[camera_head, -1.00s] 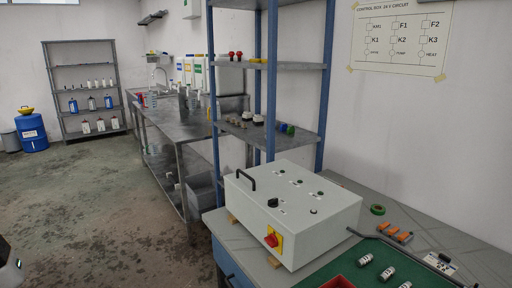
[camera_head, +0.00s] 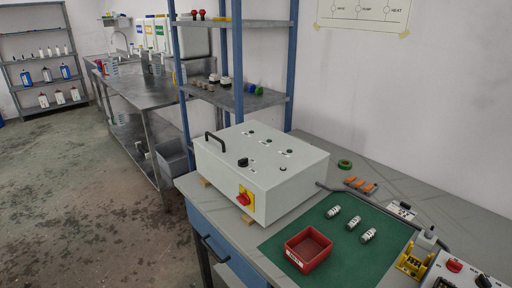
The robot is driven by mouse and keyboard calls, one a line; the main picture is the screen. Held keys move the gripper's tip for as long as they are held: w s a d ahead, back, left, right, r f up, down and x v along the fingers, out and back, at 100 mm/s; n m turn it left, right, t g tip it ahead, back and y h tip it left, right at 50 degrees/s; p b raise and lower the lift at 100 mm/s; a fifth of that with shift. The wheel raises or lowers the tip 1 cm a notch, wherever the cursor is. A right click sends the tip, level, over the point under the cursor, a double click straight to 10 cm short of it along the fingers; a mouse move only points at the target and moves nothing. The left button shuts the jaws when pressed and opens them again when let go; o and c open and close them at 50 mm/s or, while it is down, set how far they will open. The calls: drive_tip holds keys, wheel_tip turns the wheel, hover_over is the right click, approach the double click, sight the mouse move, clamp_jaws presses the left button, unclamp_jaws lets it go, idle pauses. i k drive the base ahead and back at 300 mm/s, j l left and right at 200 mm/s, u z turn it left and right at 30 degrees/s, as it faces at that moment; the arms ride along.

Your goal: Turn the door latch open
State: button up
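A light grey control box (camera_head: 225,187) lies on the workbench, raised on small wooden blocks. Its top face is closed and carries a black bar handle (camera_head: 214,142) near the left edge. A small black knob (camera_head: 243,162), which looks like the door latch, sits near the front edge of that face. A red and yellow rotary switch (camera_head: 245,198) is on the front side. The knob's exact angle is too small to tell. My gripper is not in view.
A red bin (camera_head: 307,262) and several small white-grey parts lie on a green mat (camera_head: 283,239) right of the box. A blue-posted shelf (camera_head: 236,98) stands behind. A black cable (camera_head: 345,192) runs right. Open floor (camera_head: 75,190) lies at left.

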sight(242, 162)
drive_tip(key=i+z, duration=0.55)
drive_tip(key=z, duration=0.15)
drive_tip(key=i+j+z, duration=0.15)
drive_tip(key=z, duration=0.2)
drive_tip(key=i+j, duration=0.05)
drive_tip(key=i, duration=0.05)
